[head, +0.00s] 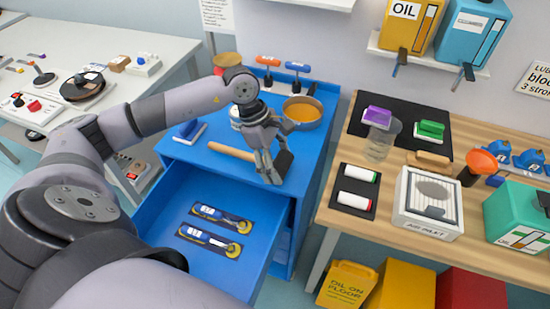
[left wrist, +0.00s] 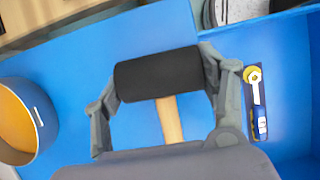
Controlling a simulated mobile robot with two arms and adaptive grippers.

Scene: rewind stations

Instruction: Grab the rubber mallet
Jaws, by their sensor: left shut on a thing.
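The rubber mallet has a black head (head: 283,161) and a light wooden handle (head: 231,151). It is at the front right of the blue cabinet's top, above the edge of the open drawer. My left gripper (head: 271,168) is shut on the mallet's head. In the left wrist view the black head (left wrist: 158,75) lies across between the two fingers of my left gripper (left wrist: 160,90), and part of the handle (left wrist: 169,120) shows below it. I cannot tell whether the mallet still touches the cabinet top. My right gripper is not in view.
A round pan (head: 303,112) with orange contents stands behind the gripper. A wooden bench (head: 330,205) with bottles and boxes is at the right, across a narrow gap.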

